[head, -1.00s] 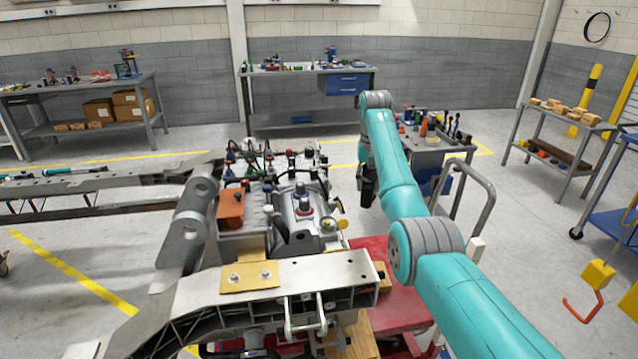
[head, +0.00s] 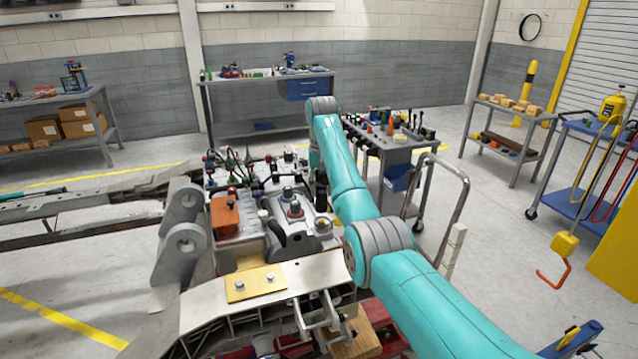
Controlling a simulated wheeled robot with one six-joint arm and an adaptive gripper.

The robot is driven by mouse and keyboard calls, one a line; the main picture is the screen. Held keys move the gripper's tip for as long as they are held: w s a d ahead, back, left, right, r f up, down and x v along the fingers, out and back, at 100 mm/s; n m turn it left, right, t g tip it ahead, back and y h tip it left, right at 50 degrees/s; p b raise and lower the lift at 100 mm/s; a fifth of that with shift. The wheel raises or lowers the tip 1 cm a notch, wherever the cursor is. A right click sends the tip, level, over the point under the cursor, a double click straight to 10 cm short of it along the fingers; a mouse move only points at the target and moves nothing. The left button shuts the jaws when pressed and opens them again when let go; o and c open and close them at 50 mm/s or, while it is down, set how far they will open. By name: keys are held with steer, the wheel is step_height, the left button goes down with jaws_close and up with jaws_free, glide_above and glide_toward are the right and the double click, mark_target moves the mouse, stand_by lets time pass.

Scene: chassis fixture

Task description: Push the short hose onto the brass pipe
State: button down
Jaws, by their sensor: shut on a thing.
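My gripper (head: 321,197) is a small dark shape at the end of my teal arm, low beside the right side of the engine-like assembly (head: 292,222). My arm covers most of it. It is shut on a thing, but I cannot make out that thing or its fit. I cannot pick out the short hose for certain. The brass pipe cannot be told apart from the small fittings on the assembly's right side. A curved black piece (head: 277,233) sits on the assembly's front.
A grey chassis frame (head: 200,310) with a yellow plate (head: 255,283) lies in front. A tool cart (head: 400,150) stands behind my arm, and a grey hand rail (head: 462,205) to its right. A workbench (head: 265,76) is at the back wall. Floor at the right is partly clear.

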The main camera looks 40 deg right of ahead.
mark_target(322, 206)
steer(key=shift+f, duration=1.2)
steer(key=shift+s+a, duration=0.15)
steer(key=shift+s, duration=0.15)
steer(key=shift+f, duration=0.1)
steer(key=shift+f, duration=1.2)
steer(key=shift+f, duration=0.55)
steer(key=c, duration=0.7)
jaws_free()
steer(key=shift+o, duration=0.2)
